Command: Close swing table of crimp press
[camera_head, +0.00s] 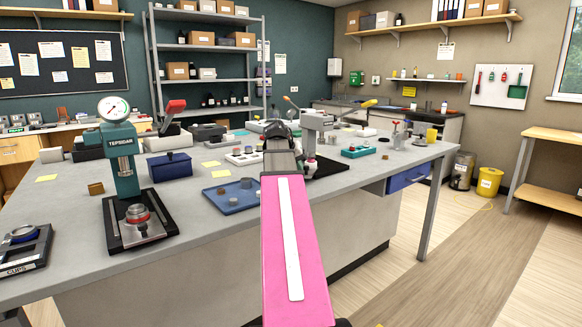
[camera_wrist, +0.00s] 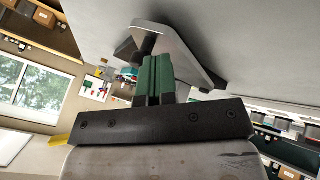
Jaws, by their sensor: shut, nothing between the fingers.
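A grey press (camera_head: 318,122) with a yellow-tipped lever (camera_head: 368,104) stands on a dark base (camera_head: 328,167) on the bench, just right of my gripper. I take it for the crimp press, but no label on it is readable. My gripper (camera_head: 281,130) is at its left side, largely hidden behind my pink arm. In the wrist view my green fingers (camera_wrist: 156,80) are shut with nothing between them. They are beside a grey metal part (camera_wrist: 182,48), probably of the press; I cannot tell whether they touch it. The swing table's position is not clear.
A teal press (camera_head: 122,160) with a dial gauge stands on the left of the bench (camera_head: 60,205). A blue tray (camera_head: 232,199) with small parts and a dark blue box (camera_head: 170,166) lie between it and my arm. A teal tray (camera_head: 358,151) is to the right.

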